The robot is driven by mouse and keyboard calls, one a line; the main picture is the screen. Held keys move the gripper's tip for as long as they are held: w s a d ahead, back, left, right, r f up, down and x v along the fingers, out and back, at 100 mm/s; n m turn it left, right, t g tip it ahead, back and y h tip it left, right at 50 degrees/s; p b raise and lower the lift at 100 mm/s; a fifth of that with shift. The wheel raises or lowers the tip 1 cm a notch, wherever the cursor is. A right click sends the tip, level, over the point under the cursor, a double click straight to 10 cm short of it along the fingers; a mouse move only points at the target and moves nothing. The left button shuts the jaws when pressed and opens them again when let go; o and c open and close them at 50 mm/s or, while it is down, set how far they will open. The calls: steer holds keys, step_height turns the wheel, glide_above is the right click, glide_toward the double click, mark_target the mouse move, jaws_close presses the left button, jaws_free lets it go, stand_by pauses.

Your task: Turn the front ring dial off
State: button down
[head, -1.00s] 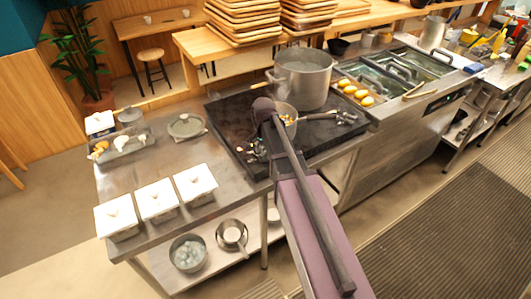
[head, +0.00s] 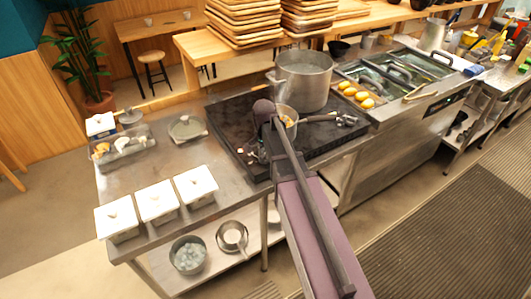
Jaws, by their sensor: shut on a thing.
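The black stove (head: 225,117) is set in the steel counter. My arm reaches up from the bottom of the head view to the stove's front edge and covers part of it. My gripper (head: 256,155) shows only as small dark and shiny parts beside the arm, low at the stove's front left. It is shut on what appears to be the front ring dial, which is too small and covered to make out. The dial's setting cannot be read. A pan (head: 289,116) sits behind my arm, its handle pointing right. A large steel pot (head: 304,82) stands at the back of the stove.
Several white lidded containers (head: 157,203) line the counter's front left. A clear tray (head: 122,148) with food and a round lid (head: 186,128) lie behind them. A tray of yellow food (head: 356,95) is right of the stove. Bowls (head: 188,254) stand on the lower shelf.

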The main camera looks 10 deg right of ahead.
steer(key=n, duration=1.2)
steer(key=shift+n, duration=0.3)
steer(key=n, duration=1.3)
steer(key=shift+n, duration=0.3)
steer(key=shift+w, duration=0.1)
